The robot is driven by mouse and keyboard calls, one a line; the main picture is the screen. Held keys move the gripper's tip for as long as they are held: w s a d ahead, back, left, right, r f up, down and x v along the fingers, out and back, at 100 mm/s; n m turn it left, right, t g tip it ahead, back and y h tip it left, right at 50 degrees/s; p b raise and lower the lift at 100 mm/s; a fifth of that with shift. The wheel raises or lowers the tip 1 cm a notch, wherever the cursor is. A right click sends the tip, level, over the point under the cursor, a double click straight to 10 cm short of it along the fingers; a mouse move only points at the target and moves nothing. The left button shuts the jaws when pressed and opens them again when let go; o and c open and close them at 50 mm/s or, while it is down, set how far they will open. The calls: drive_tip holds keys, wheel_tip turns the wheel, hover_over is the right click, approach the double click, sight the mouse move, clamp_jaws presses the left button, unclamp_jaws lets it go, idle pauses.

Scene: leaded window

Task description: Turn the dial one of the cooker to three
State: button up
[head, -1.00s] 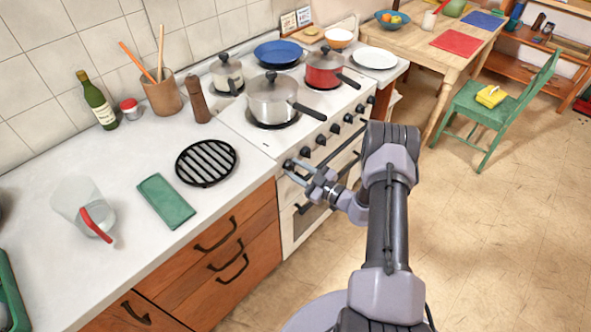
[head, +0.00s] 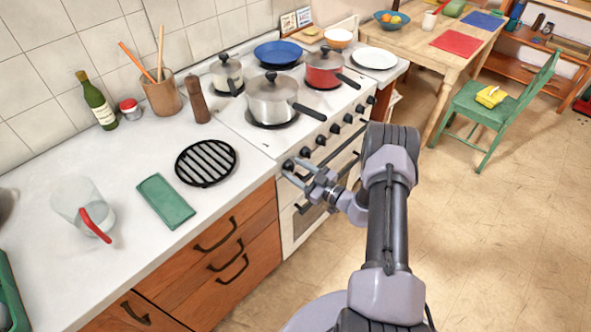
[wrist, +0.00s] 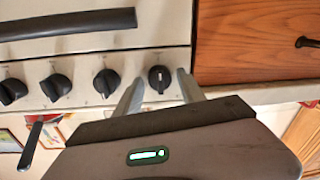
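The cooker (head: 262,143) is white, with a row of black dials along its front panel. The end dial (wrist: 160,78), nearest the wooden drawers, is leftmost in the head view (head: 288,165). I take it to be dial one; its number marks are too small to read. In the wrist view this dial's pale line stands roughly upright in the picture. My gripper (head: 293,170) is at this dial. In the wrist view its two fingers (wrist: 160,86) are apart, one on each side of the dial, with small gaps showing. Whether the tips reach its depth is hard to tell.
The neighbouring dial (wrist: 106,82) is close beside one finger. An oven door handle (wrist: 68,24) runs below the dials. Pots, including a steel pot (head: 271,100), stand on the hob. Wooden drawers (head: 225,262) adjoin the cooker.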

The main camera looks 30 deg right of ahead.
drive_tip(key=shift+o, duration=0.2)
drive_tip(key=p+v, duration=0.3)
drive_tip(key=v, duration=1.4)
drive_tip(key=shift+s, duration=0.25)
